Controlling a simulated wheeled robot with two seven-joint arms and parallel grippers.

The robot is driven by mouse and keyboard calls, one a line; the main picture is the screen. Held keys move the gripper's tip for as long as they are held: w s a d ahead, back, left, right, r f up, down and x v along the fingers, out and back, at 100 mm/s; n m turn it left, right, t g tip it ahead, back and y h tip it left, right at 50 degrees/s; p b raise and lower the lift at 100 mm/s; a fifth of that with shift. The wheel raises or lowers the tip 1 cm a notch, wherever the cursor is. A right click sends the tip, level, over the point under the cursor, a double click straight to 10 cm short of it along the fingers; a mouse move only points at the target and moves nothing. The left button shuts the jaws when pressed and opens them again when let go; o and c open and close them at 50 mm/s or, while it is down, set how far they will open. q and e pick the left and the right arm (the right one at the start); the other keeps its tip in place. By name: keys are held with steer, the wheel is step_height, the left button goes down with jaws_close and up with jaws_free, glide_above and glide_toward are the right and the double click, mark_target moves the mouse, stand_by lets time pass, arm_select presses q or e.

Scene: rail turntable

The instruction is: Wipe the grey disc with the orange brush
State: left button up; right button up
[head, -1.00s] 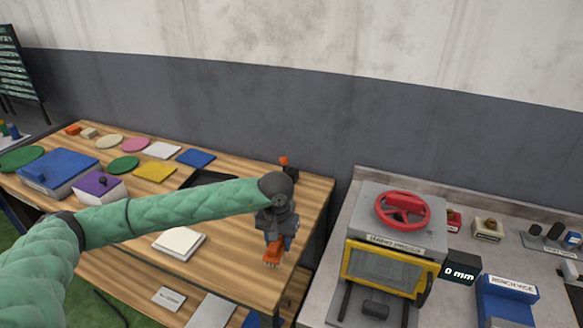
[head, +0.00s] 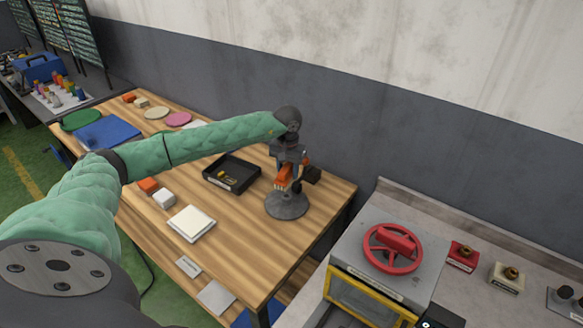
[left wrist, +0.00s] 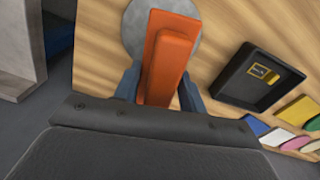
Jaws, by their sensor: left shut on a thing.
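The orange brush (head: 281,176) is held in my left gripper (head: 289,181), which points down at the right part of the wooden table. The grey disc (head: 287,207) lies flat on the table directly below the brush. Whether the bristles touch the disc I cannot tell. In the left wrist view the brush (left wrist: 168,60) sits between the two fingers and covers the middle of the disc (left wrist: 207,45). My right gripper is not in view.
A black tray (head: 232,173) with a small yellow item lies left of the disc. A white square pad (head: 191,223) lies nearer the front. A grey bench with a red-wheeled press (head: 392,248) stands at the right.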

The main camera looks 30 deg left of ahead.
arm_select(q)
steer(key=shift+a+f, duration=0.1)
steer(key=shift+f, duration=0.65)
step_height(320, 180, down, 4)
steer(key=shift+f, duration=0.45)
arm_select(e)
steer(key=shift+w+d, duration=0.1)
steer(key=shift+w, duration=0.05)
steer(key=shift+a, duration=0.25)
arm_select(q)
steer(key=shift+f, duration=0.1)
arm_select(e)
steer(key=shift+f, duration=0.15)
